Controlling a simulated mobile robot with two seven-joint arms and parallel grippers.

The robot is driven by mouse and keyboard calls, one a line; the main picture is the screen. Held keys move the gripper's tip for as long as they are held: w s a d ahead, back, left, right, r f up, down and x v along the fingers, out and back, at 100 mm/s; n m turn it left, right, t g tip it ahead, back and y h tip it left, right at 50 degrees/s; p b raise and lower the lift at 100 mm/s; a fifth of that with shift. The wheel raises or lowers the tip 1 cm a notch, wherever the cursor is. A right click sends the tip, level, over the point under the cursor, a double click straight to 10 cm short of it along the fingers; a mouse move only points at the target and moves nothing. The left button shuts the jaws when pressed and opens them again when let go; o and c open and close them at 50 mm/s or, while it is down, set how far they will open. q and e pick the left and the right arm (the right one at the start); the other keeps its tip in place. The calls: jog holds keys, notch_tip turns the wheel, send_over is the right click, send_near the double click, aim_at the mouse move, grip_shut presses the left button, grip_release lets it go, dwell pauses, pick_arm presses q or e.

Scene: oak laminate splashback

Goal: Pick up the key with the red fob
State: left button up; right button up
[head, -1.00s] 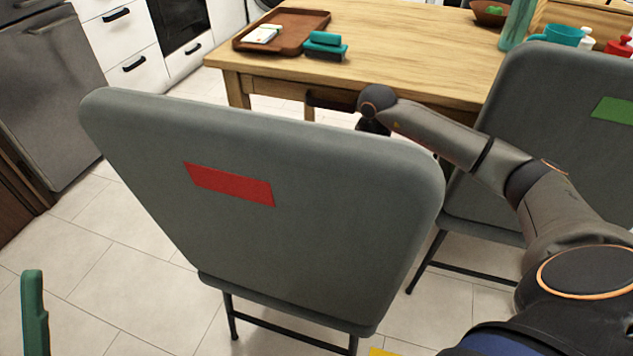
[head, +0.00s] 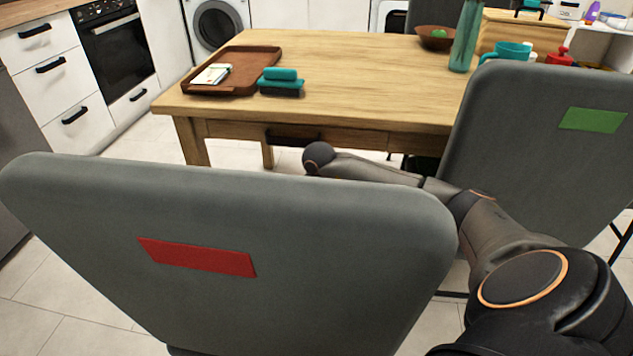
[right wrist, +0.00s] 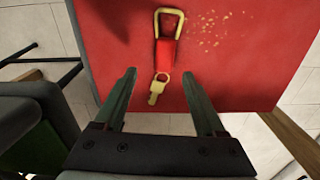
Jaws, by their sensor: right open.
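In the right wrist view, a key with a red fob (right wrist: 165,52) lies on a flat red surface (right wrist: 240,60). A gold clip loop is at the fob's far end, and a gold key (right wrist: 157,88) hangs from its near end. My right gripper (right wrist: 159,76) is open, with its green fingers to either side of the key and nothing between them gripped. I cannot tell how high the fingers are above the surface. In the head view the right gripper and the key are hidden behind the near chair back. My left gripper is not in view.
The grey chair back with a red patch (head: 197,256) stands close in front. Another grey chair with a green patch (head: 593,120) is at right. The wooden table (head: 370,80) behind bears a brown tray (head: 262,60). Crumbs (right wrist: 212,28) lie beside the fob.

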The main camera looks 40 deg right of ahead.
jog(key=f+b, duration=0.1)
jog(key=f, duration=0.1)
jog(key=f+b, duration=0.1)
jog(key=f, duration=0.1)
jog(key=shift+w+a+f, duration=0.2)
jog(key=shift+f, duration=0.15)
jog(key=shift+c, duration=0.3)
grip_shut()
